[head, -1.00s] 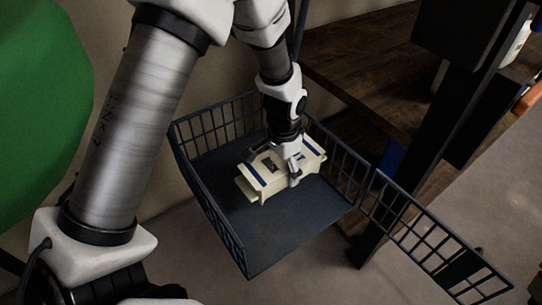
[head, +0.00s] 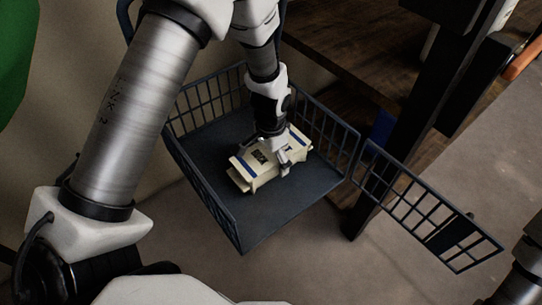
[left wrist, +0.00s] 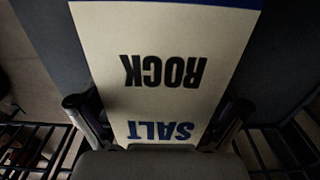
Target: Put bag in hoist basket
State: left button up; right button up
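The bag (head: 258,159) is a cream block with blue stripes, lettered ROCK SALT in the left wrist view (left wrist: 165,40). It is inside the blue-grey wire hoist basket (head: 205,188), over the solid floor toward the back. My left gripper (head: 270,156) comes down from above and is shut on the bag, one finger along each side, as the left wrist view also shows (left wrist: 158,106). The bag's underside is hidden, so I cannot tell whether it touches the basket floor. My right gripper is out of view.
The basket's mesh gate (head: 425,205) stands swung open at the right. A dark post (head: 425,110) and wooden shelves (head: 345,45) stand behind and right of the basket. Basket walls surround the bag on several sides. Bare basket floor (head: 260,220) lies in front of it.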

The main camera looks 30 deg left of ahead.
pick_arm(q)
notch_tip(320, 180, up, 12)
jog(key=shift+r+p, duration=0.15)
jog(key=shift+p, duration=0.9)
